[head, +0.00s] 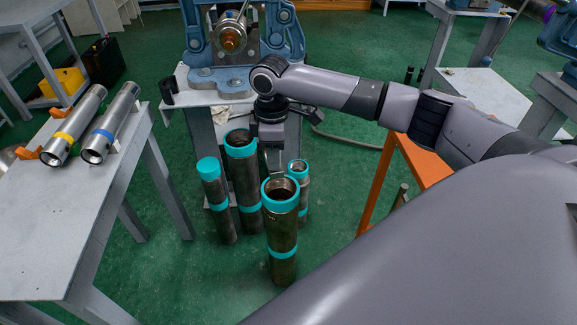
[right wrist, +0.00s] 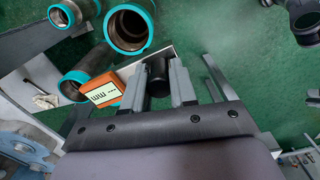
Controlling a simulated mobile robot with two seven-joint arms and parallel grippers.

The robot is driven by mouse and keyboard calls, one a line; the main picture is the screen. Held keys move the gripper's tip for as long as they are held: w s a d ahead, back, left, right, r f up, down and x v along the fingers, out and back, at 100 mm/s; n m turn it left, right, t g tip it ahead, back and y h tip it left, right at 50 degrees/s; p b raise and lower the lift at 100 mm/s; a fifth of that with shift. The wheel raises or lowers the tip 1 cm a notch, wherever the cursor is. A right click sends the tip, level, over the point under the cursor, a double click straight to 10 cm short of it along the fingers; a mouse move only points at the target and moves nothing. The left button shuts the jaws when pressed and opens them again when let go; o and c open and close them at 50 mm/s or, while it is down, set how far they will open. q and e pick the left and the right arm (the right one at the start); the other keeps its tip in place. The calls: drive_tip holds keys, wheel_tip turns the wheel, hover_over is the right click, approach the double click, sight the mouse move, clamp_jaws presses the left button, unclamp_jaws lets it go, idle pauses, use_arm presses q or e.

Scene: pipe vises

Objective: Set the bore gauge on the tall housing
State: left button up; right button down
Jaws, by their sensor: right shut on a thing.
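Several dark upright pipe housings with teal rims and bands stand together on the floor in the head view. A wide one (head: 245,180) at the back looks the tallest, and another wide one (head: 281,235) stands in front. A slim teal-topped one (head: 214,190) is at left and a short one (head: 303,195) at right. My right gripper (head: 276,160) points down among their tops. In the right wrist view it is shut on the black grip of the bore gauge (right wrist: 104,92), an orange box with a white display. An open housing mouth (right wrist: 130,26) lies beyond it, apart from the fingers. My left gripper is out of view.
A grey bench (head: 60,225) at left holds two steel cylinders, one with a yellow band (head: 75,125) and one with a blue band (head: 110,122). A blue pipe vise (head: 232,75) stands behind the housings. An orange stand (head: 418,160) is at right. Green floor is clear at front left.

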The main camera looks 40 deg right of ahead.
drive_tip(key=w+d+f+n+b, duration=0.1)
drive_tip(key=d+f+n+b, duration=0.3)
drive_tip(key=f+b, duration=0.5)
drive_tip(key=shift+d+f, duration=0.35)
drive_tip(key=shift+f, duration=1.95)
drive_tip(key=shift+p, duration=0.65)
drive_tip(key=shift+p, duration=0.55)
drive_tip(key=shift+f, duration=0.4)
drive_tip(key=c, duration=0.8)
unclamp_jaws()
drive_tip(key=shift+s+f, duration=0.1)
